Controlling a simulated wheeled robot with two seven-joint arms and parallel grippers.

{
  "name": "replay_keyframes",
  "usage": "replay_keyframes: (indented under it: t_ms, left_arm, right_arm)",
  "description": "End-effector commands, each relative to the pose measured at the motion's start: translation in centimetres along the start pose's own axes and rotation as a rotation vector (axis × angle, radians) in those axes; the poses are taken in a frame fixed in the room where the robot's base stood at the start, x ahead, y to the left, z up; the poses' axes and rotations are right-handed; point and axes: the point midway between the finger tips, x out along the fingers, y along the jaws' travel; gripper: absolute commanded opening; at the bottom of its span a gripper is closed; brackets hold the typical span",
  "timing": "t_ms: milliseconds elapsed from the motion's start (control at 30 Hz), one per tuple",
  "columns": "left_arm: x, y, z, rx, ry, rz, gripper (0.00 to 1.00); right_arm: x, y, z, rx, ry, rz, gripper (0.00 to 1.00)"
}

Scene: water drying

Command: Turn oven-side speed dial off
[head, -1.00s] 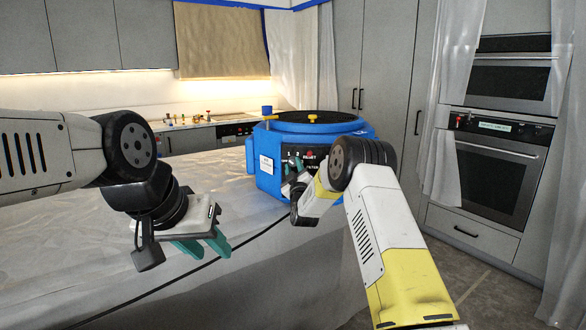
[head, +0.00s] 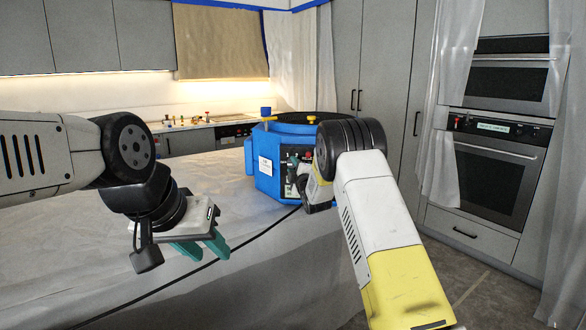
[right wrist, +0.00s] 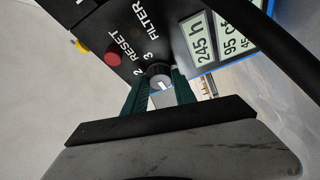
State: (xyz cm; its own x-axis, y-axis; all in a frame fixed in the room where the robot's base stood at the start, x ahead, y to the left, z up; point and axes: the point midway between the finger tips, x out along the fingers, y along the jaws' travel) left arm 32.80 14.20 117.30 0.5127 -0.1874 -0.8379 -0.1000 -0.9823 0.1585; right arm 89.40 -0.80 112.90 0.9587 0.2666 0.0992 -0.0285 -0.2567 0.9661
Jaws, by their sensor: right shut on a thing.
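A blue machine (head: 266,183) with a black control panel (right wrist: 95,30) stands on the covered counter. In the right wrist view a dark round speed dial (right wrist: 158,72) with a pale face sits on the panel beside the printed numbers 2 and 3. My right gripper (right wrist: 159,90) is shut on this dial, one green finger on each side. In the head view my right gripper (head: 292,175) is at the panel, and its arm hides part of the machine. My left gripper (head: 203,247) is open and empty above the counter, apart from the machine.
A red RESET button (right wrist: 113,59) and a yellow part (right wrist: 82,43) are near the dial. Label displays (right wrist: 204,40) are on the other side. The counter (head: 90,250) is sheeted and mostly clear. Wall ovens (head: 495,180) stand at the right.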

Motion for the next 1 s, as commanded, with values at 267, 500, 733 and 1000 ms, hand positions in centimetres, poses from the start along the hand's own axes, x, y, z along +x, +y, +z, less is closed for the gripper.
replay_keyframes:
  t_ms: [267,500,733,1000]
  left_arm:
    - [0.00,0.00,0.00,0.000,0.000,0.000,0.36]
    - [0.00,0.00,0.00,0.000,0.000,0.000,0.36]
    - [0.00,0.00,0.00,0.000,0.000,0.000,0.36]
    - [0.00,0.00,0.00,0.000,0.000,0.000,0.36]
  right_arm:
    - [-0.01,-0.11,-0.08,-0.016,0.001,-0.008,0.00]
    - [-0.01,-0.12,-0.09,-0.015,0.001,-0.008,0.36]
    - [-0.01,-0.06,-0.05,-0.014,0.001,-0.007,0.54]
    - [-0.58,0.01,-0.03,-0.013,0.000,-0.007,0.54]
